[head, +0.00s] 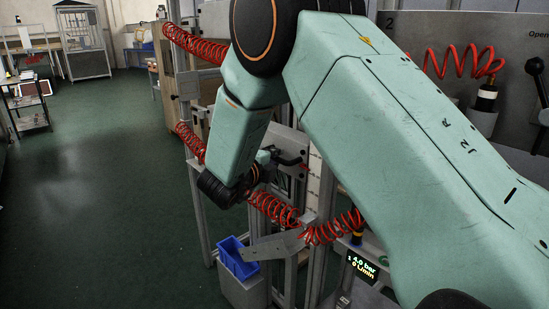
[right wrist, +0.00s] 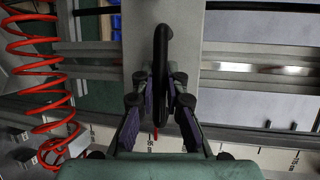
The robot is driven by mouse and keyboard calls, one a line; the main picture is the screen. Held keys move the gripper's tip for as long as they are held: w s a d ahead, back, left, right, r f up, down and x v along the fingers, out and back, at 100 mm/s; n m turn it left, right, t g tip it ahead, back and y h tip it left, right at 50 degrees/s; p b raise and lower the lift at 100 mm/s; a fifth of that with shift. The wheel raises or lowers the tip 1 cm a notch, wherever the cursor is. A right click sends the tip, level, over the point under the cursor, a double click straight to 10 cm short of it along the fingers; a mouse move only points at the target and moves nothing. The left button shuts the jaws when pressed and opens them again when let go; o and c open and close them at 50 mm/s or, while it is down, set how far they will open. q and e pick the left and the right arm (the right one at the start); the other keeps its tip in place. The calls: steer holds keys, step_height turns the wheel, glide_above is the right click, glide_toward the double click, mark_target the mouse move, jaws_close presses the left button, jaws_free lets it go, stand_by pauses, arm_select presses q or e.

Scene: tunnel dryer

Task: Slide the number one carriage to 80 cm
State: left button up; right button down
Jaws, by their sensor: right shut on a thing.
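The carriage shows as a grey plate (right wrist: 184,30) across a metal rail (right wrist: 245,68) in the right wrist view, with a black handle (right wrist: 162,75) standing on it. My right gripper (right wrist: 160,92) has its two fingers closed on either side of this handle. A small red pointer (right wrist: 155,133) lies over a pale scale strip (right wrist: 255,153) below; its figures are too small to read surely. In the head view my right gripper (head: 262,170) is at the black handle (head: 288,160), partly hidden by my arm. My left gripper is not in view.
Red coiled hoses (head: 272,207) hang around the frame; one shows beside the carriage in the right wrist view (right wrist: 40,70). A blue bin (head: 237,258) stands low by the frame. A lit display (head: 361,264) reads 4.0 bar. The green floor at left is clear.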

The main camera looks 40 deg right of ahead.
step_height(320, 180, down, 17)
steer(key=b, duration=0.9)
steer(key=shift+s+b, duration=0.15)
steer(key=shift+b, duration=0.2)
steer(key=c, duration=1.4)
jaws_free()
steer(key=shift+r, duration=0.1)
steer(key=shift+o, duration=0.2)
steer(key=shift+r, duration=0.15)
steer(key=v, duration=0.7)
steer(key=shift+a, duration=0.2)
